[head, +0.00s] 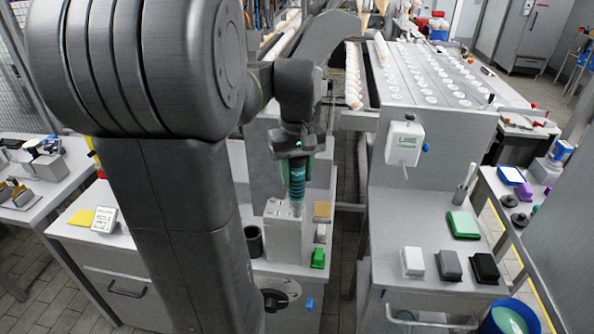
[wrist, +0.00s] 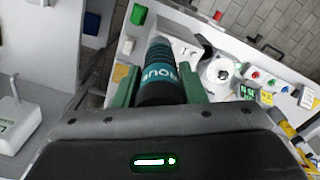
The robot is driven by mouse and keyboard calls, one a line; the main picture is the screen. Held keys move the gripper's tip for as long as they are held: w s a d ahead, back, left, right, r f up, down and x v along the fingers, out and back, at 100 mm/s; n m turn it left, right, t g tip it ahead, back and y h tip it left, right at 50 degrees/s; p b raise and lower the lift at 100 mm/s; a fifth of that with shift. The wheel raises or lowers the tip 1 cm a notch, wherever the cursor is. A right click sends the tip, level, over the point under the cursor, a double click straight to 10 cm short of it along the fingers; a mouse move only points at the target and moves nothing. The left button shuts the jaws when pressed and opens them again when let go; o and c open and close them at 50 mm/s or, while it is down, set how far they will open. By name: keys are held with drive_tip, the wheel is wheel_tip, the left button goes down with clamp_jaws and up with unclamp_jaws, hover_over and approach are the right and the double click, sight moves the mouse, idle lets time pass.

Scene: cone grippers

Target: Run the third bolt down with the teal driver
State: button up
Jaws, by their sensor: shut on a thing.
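My gripper (head: 296,162) is shut on the teal driver (head: 297,182), which points down, close to upright, over a light grey block (head: 286,238) on the bench. The driver's lower end is at or just above the block's top; I cannot tell whether it touches. In the wrist view the teal and black driver (wrist: 160,75) sits between the green fingers of my gripper (wrist: 158,82). The bolts are too small to make out, and the driver's tip is hidden in the wrist view.
A dark open cup (head: 253,240) stands left of the block. A green piece (head: 318,258) and a tan piece (head: 322,210) lie to its right. A side table holds white, grey and black blocks (head: 449,265) and a green pad (head: 463,225). My arm hides part of the bench.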

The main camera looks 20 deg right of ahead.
drive_tip(key=shift+s+a+f, duration=0.1)
drive_tip(key=shift+f, duration=0.3)
idle(1.1)
drive_tip(key=shift+r+p, duration=0.5)
idle(0.6)
